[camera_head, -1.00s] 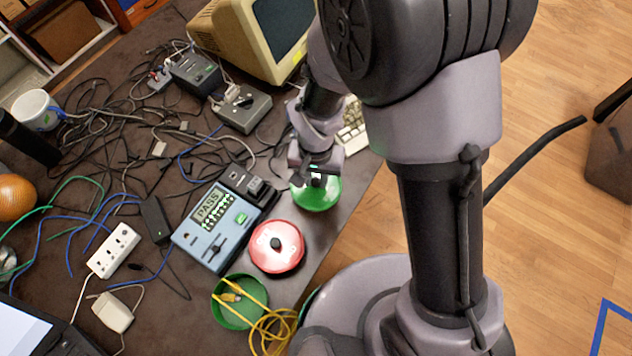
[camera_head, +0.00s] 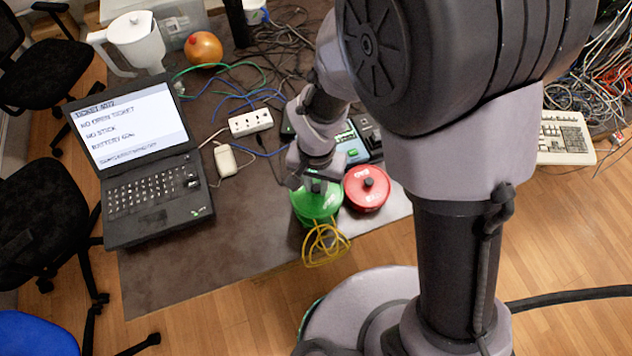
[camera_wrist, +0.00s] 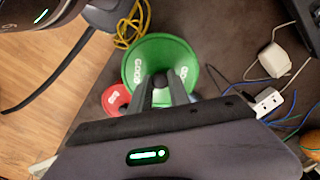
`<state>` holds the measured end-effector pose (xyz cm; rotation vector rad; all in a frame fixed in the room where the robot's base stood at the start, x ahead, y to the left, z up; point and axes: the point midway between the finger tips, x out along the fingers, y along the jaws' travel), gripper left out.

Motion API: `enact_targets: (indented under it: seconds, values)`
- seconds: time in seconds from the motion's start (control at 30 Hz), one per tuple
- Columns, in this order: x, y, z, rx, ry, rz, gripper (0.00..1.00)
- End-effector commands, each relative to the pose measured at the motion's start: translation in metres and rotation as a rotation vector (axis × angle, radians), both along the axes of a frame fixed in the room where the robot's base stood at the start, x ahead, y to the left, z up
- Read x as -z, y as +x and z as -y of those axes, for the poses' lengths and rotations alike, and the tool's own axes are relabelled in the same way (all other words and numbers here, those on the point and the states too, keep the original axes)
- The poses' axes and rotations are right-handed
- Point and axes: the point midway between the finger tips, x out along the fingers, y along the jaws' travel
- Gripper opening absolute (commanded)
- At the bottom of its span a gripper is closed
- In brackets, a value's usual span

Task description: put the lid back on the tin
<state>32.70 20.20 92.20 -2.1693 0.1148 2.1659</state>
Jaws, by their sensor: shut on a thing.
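My gripper (camera_head: 317,181) is shut on the knob of a green lid (camera_head: 322,199) and holds it flat side down over the green tin (camera_head: 306,222). In the wrist view, the green lid (camera_wrist: 158,55) shows white "GOOD" lettering, with my gripper (camera_wrist: 160,84) at its knob. The lid covers most of the tin, so I cannot tell whether they touch. Yellow cable (camera_head: 325,246) spills from the tin's near side onto the table edge. A red lid (camera_head: 366,188) with a black knob sits close on the right; part of it shows in the wrist view (camera_wrist: 114,99).
A blue tester (camera_head: 351,151) stands behind the lids. A power strip (camera_head: 250,122) and a white adapter (camera_head: 227,160) lie behind left, among cables. An open laptop (camera_head: 150,170) is at the left.

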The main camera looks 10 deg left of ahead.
Motion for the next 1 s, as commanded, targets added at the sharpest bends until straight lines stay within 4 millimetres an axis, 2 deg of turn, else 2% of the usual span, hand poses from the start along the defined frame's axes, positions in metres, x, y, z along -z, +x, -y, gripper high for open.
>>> enact_targets:
  seconds: [0.17,0.6,1.0]
  values:
    - [0.009,0.0,0.0,0.0,0.0,0.0,0.0]
    - [0.063,0.0,0.0,0.0,0.0,0.0,0.0]
    - [0.064,0.0,0.0,0.0,0.0,0.0,0.0]
